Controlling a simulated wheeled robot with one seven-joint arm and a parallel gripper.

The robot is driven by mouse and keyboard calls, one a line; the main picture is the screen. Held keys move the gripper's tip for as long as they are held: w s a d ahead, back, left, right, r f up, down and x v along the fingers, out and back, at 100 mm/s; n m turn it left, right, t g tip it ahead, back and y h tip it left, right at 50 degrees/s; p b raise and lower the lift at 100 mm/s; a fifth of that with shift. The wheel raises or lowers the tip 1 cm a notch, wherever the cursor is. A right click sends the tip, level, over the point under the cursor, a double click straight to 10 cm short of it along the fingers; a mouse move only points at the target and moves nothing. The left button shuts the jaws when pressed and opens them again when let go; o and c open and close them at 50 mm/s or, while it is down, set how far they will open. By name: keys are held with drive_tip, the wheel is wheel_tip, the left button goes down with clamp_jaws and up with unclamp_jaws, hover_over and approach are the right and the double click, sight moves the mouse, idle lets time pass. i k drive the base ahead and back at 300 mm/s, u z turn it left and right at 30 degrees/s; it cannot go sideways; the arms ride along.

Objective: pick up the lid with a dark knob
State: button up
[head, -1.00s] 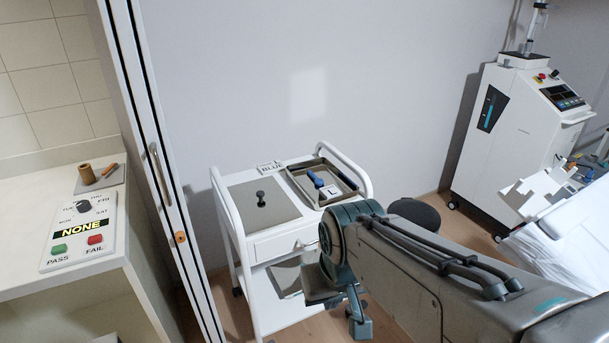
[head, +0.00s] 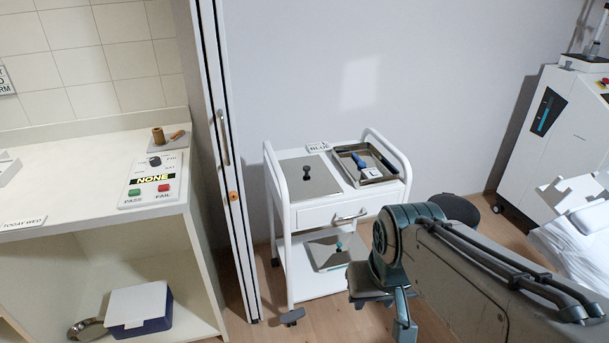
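The lid with a dark knob is a flat grey plate (head: 322,187) on the left half of the white trolley's top. Its black knob (head: 307,173) stands upright in the middle. A second flat lid (head: 326,255) with a teal knob lies on the trolley's lower shelf. My gripper (head: 386,310) hangs at the front end of my arm, low and to the right of the trolley, apart from both lids. Its fingers show only in part, so I cannot tell whether it is open; I see nothing held in it.
Beside the lid, a tray (head: 402,172) holds a blue-handled tool. A "BLUE" label stands behind. A sliding door edge (head: 228,190) separates the trolley from a counter (head: 75,185) with a PASS/FAIL panel. A dark round stool (head: 455,208) stands right of the trolley.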

sight(307, 178)
drive_tip(key=k, duration=0.9)
drive_tip(key=u, duration=0.9)
drive_tip(key=i, duration=2.3)
drive_tip(key=z, duration=1.2)
drive_tip(key=i, duration=0.5)
drive_tip(key=z, duration=0.5)
